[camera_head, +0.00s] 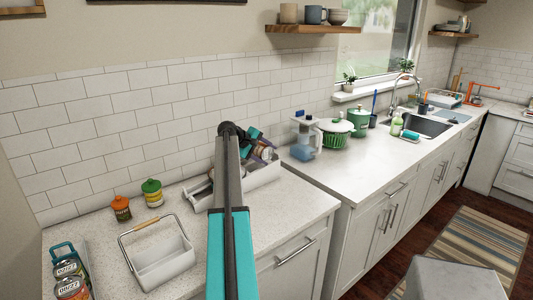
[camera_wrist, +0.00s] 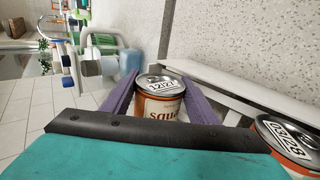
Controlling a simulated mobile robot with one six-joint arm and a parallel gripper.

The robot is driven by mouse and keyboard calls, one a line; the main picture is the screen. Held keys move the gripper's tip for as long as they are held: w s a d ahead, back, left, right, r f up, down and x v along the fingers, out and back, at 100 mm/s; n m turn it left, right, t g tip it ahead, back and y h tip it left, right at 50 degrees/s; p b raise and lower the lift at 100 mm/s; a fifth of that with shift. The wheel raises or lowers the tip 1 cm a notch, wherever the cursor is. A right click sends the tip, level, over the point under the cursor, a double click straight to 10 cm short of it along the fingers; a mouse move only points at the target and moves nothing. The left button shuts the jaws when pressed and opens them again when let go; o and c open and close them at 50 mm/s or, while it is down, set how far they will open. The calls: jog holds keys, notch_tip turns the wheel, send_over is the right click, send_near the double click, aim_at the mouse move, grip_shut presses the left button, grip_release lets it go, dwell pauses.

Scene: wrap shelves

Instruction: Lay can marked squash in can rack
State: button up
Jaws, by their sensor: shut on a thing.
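The can marked squash (camera_wrist: 160,104), orange and white with a silver lid printed 12/27, sits between the purple fingers of my gripper (camera_wrist: 155,92) in the wrist view. My gripper is shut on it. In the head view my gripper (camera_head: 264,150) is at the white tray on the counter, partly hidden by my arm. A white tray or rack (camera_head: 263,179) lies under and beside it; its wall shows in the wrist view (camera_wrist: 222,82). Another can (camera_wrist: 290,140), its lid marked 03/28, stands near the right. I cannot tell whether the squash can touches the tray.
A white caddy with a wooden handle (camera_head: 163,262), an orange jar (camera_head: 121,208) and a green-lidded jar (camera_head: 152,193) stand on the counter. A water pitcher (camera_head: 304,140) and green pots (camera_head: 335,133) are to the right.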

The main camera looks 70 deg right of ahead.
jog(key=shift+f, duration=0.55)
jog(key=shift+s+a+f+b, duration=0.1)
jog(key=shift+s+f+b, duration=0.1)
jog(key=shift+f, duration=0.2)
jog(key=shift+s+a+f+b, duration=0.1)
jog(key=shift+f+b, duration=0.1)
jog(key=shift+f, duration=0.15)
jog(key=o, duration=1.3)
jog(key=shift+f, duration=0.1)
jog(key=shift+w+a+r+b, duration=0.4)
jog(key=shift+w+a, duration=0.05)
jog(key=shift+w, duration=0.05)
jog(key=shift+o, duration=0.4)
jog(key=d+r+b+v, duration=0.1)
jog(key=b+v, duration=0.1)
jog(key=v, duration=1.1)
jog(key=shift+a+r, duration=0.25)
jog(key=shift+r, duration=0.05)
